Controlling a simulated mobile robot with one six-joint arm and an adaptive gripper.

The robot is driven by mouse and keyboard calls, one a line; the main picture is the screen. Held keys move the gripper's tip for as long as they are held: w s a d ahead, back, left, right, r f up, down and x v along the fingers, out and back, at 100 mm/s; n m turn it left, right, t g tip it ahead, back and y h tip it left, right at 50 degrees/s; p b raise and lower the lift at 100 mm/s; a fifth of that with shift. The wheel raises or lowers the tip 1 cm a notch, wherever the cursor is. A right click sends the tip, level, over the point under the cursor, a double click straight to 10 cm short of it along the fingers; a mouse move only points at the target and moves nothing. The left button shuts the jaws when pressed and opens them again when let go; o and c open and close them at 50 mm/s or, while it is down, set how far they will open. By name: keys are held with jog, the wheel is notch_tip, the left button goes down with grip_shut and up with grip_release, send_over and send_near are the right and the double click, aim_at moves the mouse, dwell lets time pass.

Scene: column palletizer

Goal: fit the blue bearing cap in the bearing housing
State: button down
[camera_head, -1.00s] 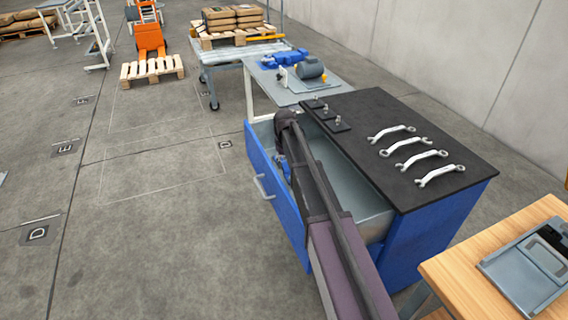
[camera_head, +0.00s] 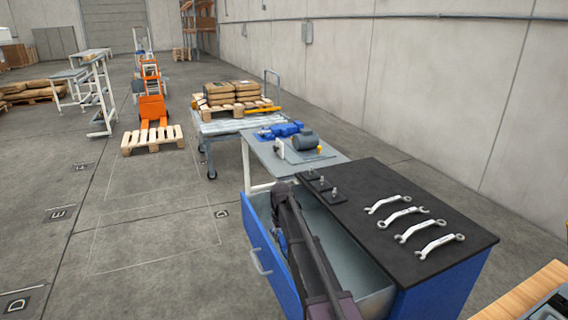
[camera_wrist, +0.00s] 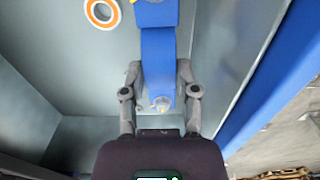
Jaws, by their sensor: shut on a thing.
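In the wrist view my gripper (camera_wrist: 158,78) is shut on a blue part with a pale bolt-like end, which I take for the blue bearing cap (camera_wrist: 158,50). It is inside an open metal drawer, and the far end of the blue part runs toward the top edge of the picture, where a bit of yellow shows. In the head view my arm reaches down into the drawer (camera_head: 352,275) and hides most of the gripper; only a sliver of blue shows beside it. A blue machine part (camera_head: 283,130), possibly the bearing housing, sits on the grey table behind.
An orange-and-white ring (camera_wrist: 102,13) lies on the drawer floor. The blue cabinet's black top (camera_head: 370,190) holds several wrenches (camera_head: 403,212) and three small upright fittings. A grey motor (camera_head: 305,141) stands on the grey table (camera_head: 270,155). Open floor lies to the left.

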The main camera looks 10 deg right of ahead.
notch_tip(320, 180, up, 9)
jog(key=p, duration=0.9)
jog(key=shift+r, duration=0.15)
